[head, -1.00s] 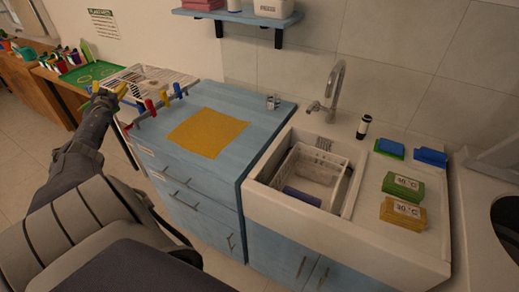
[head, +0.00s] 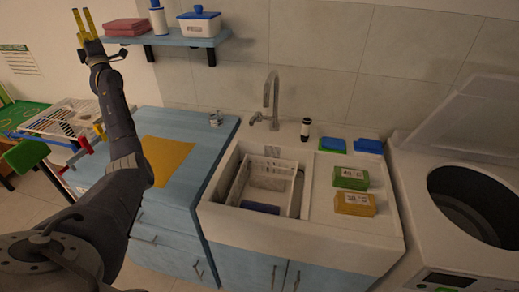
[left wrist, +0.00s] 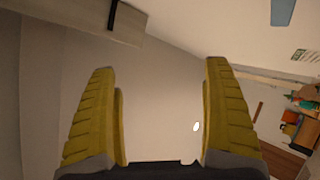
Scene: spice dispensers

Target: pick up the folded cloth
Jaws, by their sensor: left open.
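A reddish-pink folded cloth (head: 126,27) lies in a small stack at the left end of the blue wall shelf (head: 172,40) in the head view. My left gripper (head: 83,15) is raised to the left of the shelf, its yellow fingers pointing up and apart from the cloth. In the left wrist view the left gripper (left wrist: 161,66) is open with nothing between its fingers, and the cloth cannot be made out there. My right gripper is not in view.
A white bottle (head: 158,18) and a blue-lidded white box (head: 199,23) stand on the shelf right of the cloth. A flat yellow cloth (head: 168,160) lies on the blue cabinet below. The sink (head: 222,180) and washing machine (head: 440,225) stand to the right.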

